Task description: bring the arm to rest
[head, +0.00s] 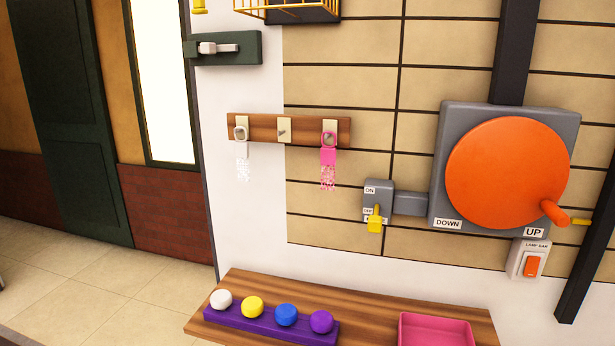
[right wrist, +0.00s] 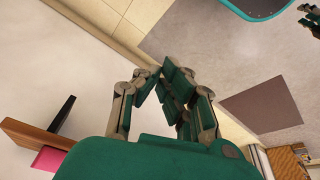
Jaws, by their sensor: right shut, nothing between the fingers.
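Neither of my arms shows in the head view. In the right wrist view my right gripper (right wrist: 163,72) is shut, its green and grey fingers drawn together with nothing between them. It hangs over open floor, apart from the wall and the wooden shelf. A small dark jointed piece at the top right corner of the right wrist view looks like part of my left gripper (right wrist: 310,18). It is cut off by the frame edge, so its state cannot be made out.
A wooden shelf (head: 263,284) holds a purple strip with coloured knobs and a pink tray (head: 436,318); its end shows in the right wrist view (right wrist: 32,134). On the wall are a hook rack (head: 262,128), an orange crank wheel (head: 505,170) and a yellow-handled switch (head: 375,218). The tiled floor (head: 60,275) is clear.

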